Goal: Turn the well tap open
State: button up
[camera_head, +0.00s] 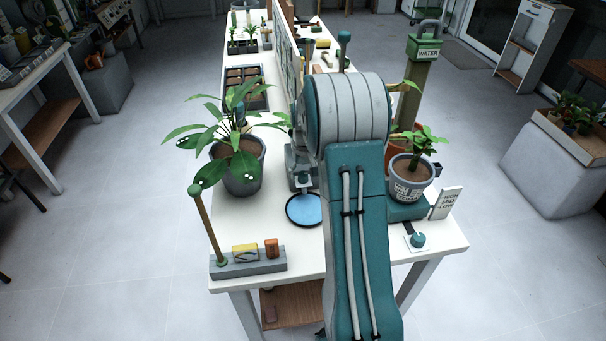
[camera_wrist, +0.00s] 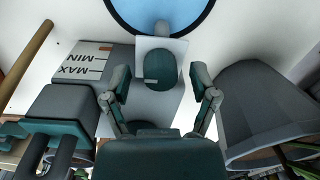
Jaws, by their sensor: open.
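The well tap is a round dark teal knob (camera_wrist: 159,68) with a small grey bar mark, on a white plate (camera_wrist: 179,45) in the wrist view. A grey spout sits at its upper edge, beside a blue dish (camera_wrist: 158,8). My gripper (camera_wrist: 160,82) is open and empty, with one finger on each side of the knob. I cannot tell whether the fingers touch it. In the head view the blue dish (camera_head: 304,209) lies on the white table below a grey fixture (camera_head: 297,165). My arm hides the gripper and knob there.
In the wrist view a grey block marked MIN and MAX (camera_wrist: 85,62) stands left and a grey pot (camera_wrist: 258,95) right. The head view shows leafy potted plants (camera_head: 240,180) (camera_head: 410,180), a WATER post (camera_head: 421,75), and another teal knob (camera_head: 418,240) on the table.

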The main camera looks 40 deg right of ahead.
aim_at(304, 173)
notch_tip(304, 173, up, 12)
jog(key=shift+d, duration=0.25)
jog(key=shift+a, duration=0.1)
dwell(0.5)
